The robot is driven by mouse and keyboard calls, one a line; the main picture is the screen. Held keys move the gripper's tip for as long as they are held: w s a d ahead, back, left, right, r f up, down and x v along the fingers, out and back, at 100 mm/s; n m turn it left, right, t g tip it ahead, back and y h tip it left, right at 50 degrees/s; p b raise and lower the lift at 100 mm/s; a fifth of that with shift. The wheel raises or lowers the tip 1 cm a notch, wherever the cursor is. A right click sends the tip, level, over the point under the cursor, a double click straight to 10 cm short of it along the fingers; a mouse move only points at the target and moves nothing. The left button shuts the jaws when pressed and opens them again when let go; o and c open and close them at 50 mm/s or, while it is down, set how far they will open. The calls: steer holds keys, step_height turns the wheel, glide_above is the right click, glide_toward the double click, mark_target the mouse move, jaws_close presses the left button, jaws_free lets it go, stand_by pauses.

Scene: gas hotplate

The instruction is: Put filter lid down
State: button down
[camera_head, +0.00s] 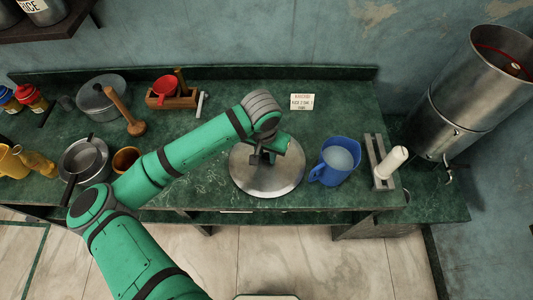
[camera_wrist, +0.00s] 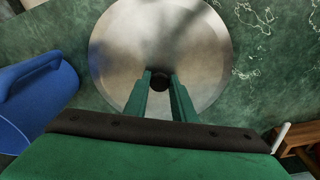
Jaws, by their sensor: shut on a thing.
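The filter lid (camera_head: 262,183) is a large round shiny metal disc, roughly level, over the middle of the green counter in the head view. In the wrist view the lid (camera_wrist: 120,50) fills the upper middle, with a dark knob (camera_wrist: 160,82) at its centre. My gripper (camera_head: 265,157) is above the lid and shut on this knob; its two green fingers (camera_wrist: 161,85) show on either side of it. I cannot tell whether the lid touches the counter. The tall metal filter (camera_head: 462,100) stands at the right with its top open.
A blue jug (camera_head: 337,163) with pale contents stands close to the lid's right. Beyond it is a stand with a white cylinder (camera_head: 390,162). A small sign (camera_head: 302,101) stands behind. Pots (camera_head: 100,97) and a wooden box (camera_head: 172,100) are at left. The counter (camera_head: 340,101) is mostly clear behind the lid.

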mark_target(265, 165)
steer(key=c, duration=1.5)
jaws_free()
steer(key=shift+f, duration=0.1)
steer(key=r, duration=0.4)
steer(key=s+r, duration=0.1)
steer(key=r, duration=0.7)
steer(key=shift+s+a+r, duration=0.2)
steer(key=shift+a, duration=0.05)
